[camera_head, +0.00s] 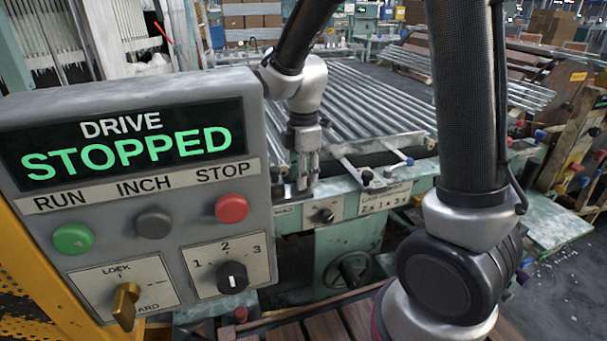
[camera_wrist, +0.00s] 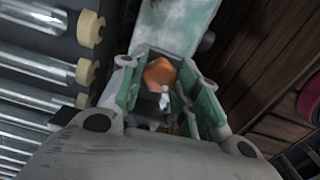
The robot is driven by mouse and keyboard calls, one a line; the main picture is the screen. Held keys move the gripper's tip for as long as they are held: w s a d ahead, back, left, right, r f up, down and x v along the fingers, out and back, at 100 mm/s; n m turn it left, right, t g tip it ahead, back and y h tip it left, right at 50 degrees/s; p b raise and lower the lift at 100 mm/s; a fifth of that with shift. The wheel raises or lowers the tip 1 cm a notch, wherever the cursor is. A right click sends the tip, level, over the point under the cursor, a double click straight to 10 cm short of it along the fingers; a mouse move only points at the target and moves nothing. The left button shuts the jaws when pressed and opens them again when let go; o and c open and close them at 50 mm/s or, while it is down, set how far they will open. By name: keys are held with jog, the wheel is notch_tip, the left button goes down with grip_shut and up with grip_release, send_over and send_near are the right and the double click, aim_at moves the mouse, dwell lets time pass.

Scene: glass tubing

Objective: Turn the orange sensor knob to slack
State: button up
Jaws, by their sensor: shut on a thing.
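The orange knob (camera_wrist: 159,74) shows in the wrist view between the green-lined fingers of my gripper (camera_wrist: 163,90). The fingers are shut on it, one on each side. A small whitish piece shows just below the orange top, but it is blurred and I cannot tell if it is a pointer. In the head view my gripper (camera_head: 303,180) points down at the near edge of the green machine bed (camera_head: 322,232). The knob is hidden there by the gripper, and no slack mark can be read in either view.
A grey control box (camera_head: 130,190) reading DRIVE STOPPED stands at the near left. Glass tubes (camera_head: 365,100) lie on the bed behind my gripper. A black knob (camera_head: 325,215) and a handwheel (camera_head: 350,270) are on the machine front. Cream rollers (camera_wrist: 90,29) line the tubes.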

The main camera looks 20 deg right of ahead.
jog(key=shift+w, duration=0.1)
dwell(0.3)
jog(key=o, duration=1.1)
jog(key=shift+c, duration=0.2)
notch_tip(320, 180, up, 12)
